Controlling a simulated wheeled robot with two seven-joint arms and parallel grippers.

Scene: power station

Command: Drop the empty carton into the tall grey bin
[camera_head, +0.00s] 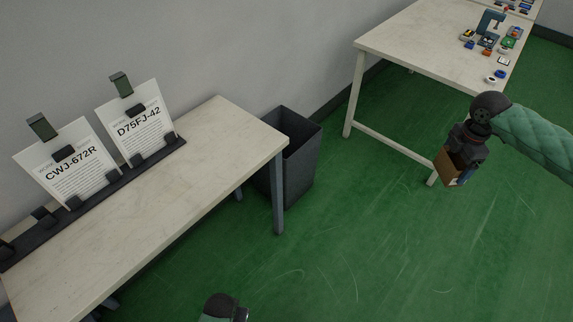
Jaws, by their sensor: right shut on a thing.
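The tall grey bin (301,165) stands on the floor against the wall, between two tables. Its open top faces up, and part of it is hidden behind the near table. My right gripper (457,160) is at the right, in front of the far table, shut on a small brown carton (451,169). The carton hangs below the gripper, in the air over the green floor and well to the right of the bin. Part of my left arm shows at the bottom edge, but its gripper fingers are not visible.
The near table (170,200) at the left bears a dark rack (100,190) with two labelled sheets on clips. Open green floor (350,240) lies between.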

